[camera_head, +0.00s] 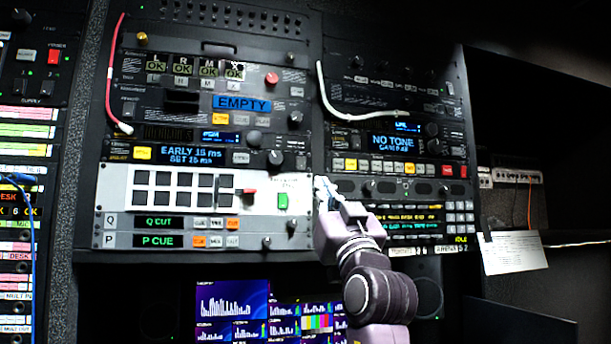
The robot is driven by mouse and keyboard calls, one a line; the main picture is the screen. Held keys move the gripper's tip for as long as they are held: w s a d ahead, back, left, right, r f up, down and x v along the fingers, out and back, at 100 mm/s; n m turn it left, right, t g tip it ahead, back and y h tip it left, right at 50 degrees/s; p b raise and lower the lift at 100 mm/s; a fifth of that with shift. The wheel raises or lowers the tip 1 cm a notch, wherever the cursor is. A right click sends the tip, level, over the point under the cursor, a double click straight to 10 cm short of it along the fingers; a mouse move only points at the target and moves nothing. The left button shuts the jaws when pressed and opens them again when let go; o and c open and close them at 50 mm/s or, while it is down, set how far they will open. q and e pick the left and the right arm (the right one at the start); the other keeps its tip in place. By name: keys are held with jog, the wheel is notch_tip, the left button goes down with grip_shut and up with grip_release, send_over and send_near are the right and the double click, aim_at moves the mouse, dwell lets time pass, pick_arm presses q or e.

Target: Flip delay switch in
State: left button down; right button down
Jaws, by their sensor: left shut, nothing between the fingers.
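A rack unit with a blue display (187,154) reading "EARLY 15 ms", with a second line beginning "SET", sits in the left rack column. A lit yellow button (143,153), a grey button and a black knob (275,158) flank the display. I cannot make out which control is the delay switch or its position; the small labels are unreadable. My left gripper (324,190) is shut and empty. It is at the right edge of the white button panel, in front of the gap between the rack columns. Whether its tips touch anything is unclear. My right gripper is not in view.
The white panel (110,200) holds dark square keys, a red lever (249,192) and a green button (283,201). A red cable (108,70) and a white cable (322,85) hang over the racks. Screens (232,300) glow below. A paper sheet (512,251) hangs at right.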

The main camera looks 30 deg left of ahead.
aim_at(302, 169)
pick_arm(q)
jog(key=p+x, duration=0.2)
jog(key=x, duration=0.2)
jog(key=f+p+x, duration=0.1)
jog(key=p+x, duration=0.1)
jog(key=x, duration=0.2)
jog(key=w+a+p+x, duration=0.1)
jog(key=p+x, duration=0.1)
jog(key=x, duration=0.2)
jog(key=shift+f, duration=0.25)
jog(key=shift+w+a+f+p, duration=0.25)
jog(key=shift+w+a+p, duration=0.15)
jog(key=shift+w+a, duration=0.1)
jog(key=shift+s, duration=0.1)
jog(key=shift+d, duration=0.1)
jog(key=shift+w+a+f+b, duration=0.2)
jog(key=shift+a+b, duration=0.05)
jog(key=shift+b, duration=0.35)
jog(key=shift+w+a+f, duration=0.1)
jog(key=shift+w+a, duration=0.05)
jog(key=shift+a, duration=0.1)
jog(key=shift+w+a, duration=0.1)
